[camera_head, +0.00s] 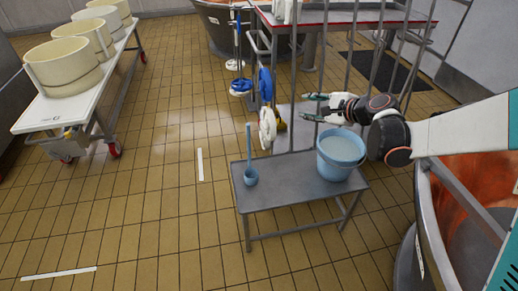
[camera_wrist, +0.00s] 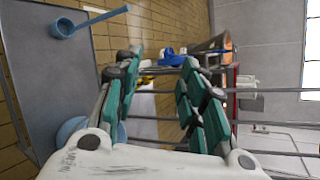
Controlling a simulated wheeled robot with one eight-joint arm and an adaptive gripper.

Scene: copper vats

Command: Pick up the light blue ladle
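The light blue ladle (camera_head: 250,176) is on the grey metal bench (camera_head: 290,195), near its left end. Its long handle rises upright from the bowl. The ladle also shows at the upper left of the wrist view (camera_wrist: 64,27), where the picture is turned sideways. My gripper (camera_head: 310,107) is open and empty, with its green-padded fingers spread apart. It is beyond and above the bench, to the right of the ladle and well apart from it. The fingers fill the middle of the wrist view (camera_wrist: 163,60).
A light blue bucket (camera_head: 341,148) stands on the bench's right end, close to my arm. Upright metal bars (camera_head: 295,70) rise behind the bench, near my gripper. A copper vat (camera_head: 470,190) is at right. Left of the bench, the tiled floor is open, with a white trolley (camera_head: 100,85) beyond.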

